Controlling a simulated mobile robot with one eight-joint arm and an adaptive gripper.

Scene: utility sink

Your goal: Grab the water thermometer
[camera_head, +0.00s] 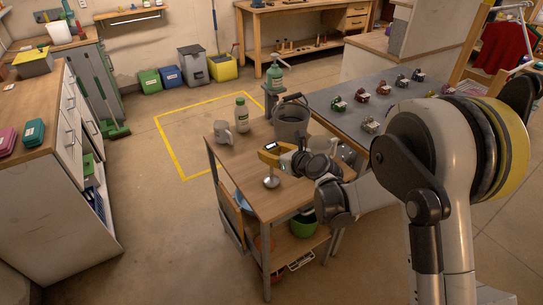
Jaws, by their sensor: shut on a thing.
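My gripper (283,160) is over the front part of a wooden-topped cart (253,196), reaching in from the right. It is shut on a small yellow thing with a dark top face (269,156), which I take to be the water thermometer. The fingers hide part of it, and it is too small to read any markings. A pale metallic piece with a round bottom (271,182) shows just below it, at the cart top; I cannot tell whether it joins the yellow thing or touches the wood.
A grey bucket (291,124), a white-labelled bottle (242,115), a pale mug (222,132) and a green pump bottle (274,74) stand behind my gripper. A grey table (355,92) with several small items is to the right. The cart's front left is clear.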

